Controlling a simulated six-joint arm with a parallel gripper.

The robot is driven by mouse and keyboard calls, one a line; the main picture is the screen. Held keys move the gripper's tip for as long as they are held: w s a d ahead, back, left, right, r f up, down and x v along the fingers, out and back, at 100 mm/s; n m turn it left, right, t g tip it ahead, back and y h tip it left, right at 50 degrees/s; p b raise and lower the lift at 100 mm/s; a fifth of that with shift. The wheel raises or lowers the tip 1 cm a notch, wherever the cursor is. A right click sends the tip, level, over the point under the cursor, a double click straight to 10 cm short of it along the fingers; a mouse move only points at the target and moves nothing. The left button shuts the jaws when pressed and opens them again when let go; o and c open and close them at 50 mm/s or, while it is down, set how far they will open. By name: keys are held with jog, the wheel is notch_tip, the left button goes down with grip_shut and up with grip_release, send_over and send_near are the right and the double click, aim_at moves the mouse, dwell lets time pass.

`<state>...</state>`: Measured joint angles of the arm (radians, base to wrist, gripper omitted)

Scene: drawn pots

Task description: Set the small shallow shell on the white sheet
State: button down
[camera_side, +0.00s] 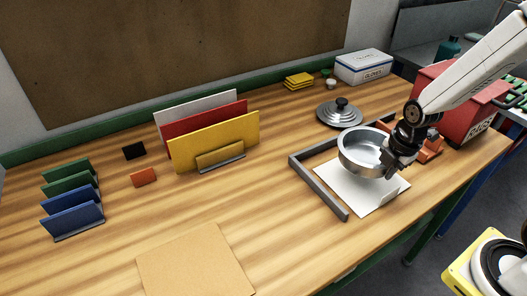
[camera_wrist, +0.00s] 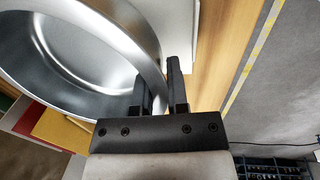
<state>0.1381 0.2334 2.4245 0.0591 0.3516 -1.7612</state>
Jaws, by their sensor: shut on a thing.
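The small shallow shell is a round silver metal pan (camera_side: 362,154), held at its right rim by my gripper (camera_side: 392,163). It appears to hang level above the white sheet (camera_side: 362,195), with its shadow on the sheet's right part. In the wrist view the shell (camera_wrist: 75,60) fills the upper left, and the two black fingers of my gripper (camera_wrist: 158,85) are shut on its wall. The white sheet lies on the wooden table, partly hidden under the shell.
A grey angled frame (camera_side: 318,187) borders the sheet's left and back sides. The table's middle is clear.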

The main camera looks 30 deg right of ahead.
aim_at(376, 193)
jog(key=shift+f, duration=0.1)
jog(key=shift+f, duration=2.3)
jog(key=shift+f, duration=0.35)
jog(key=c, duration=0.6)
grip_release()
jog(key=shift+o, duration=0.2)
jog(key=shift+r, duration=0.1)
notch_tip(376, 193, up, 8)
jog(key=s, duration=0.1)
jog(key=shift+f, duration=0.25)
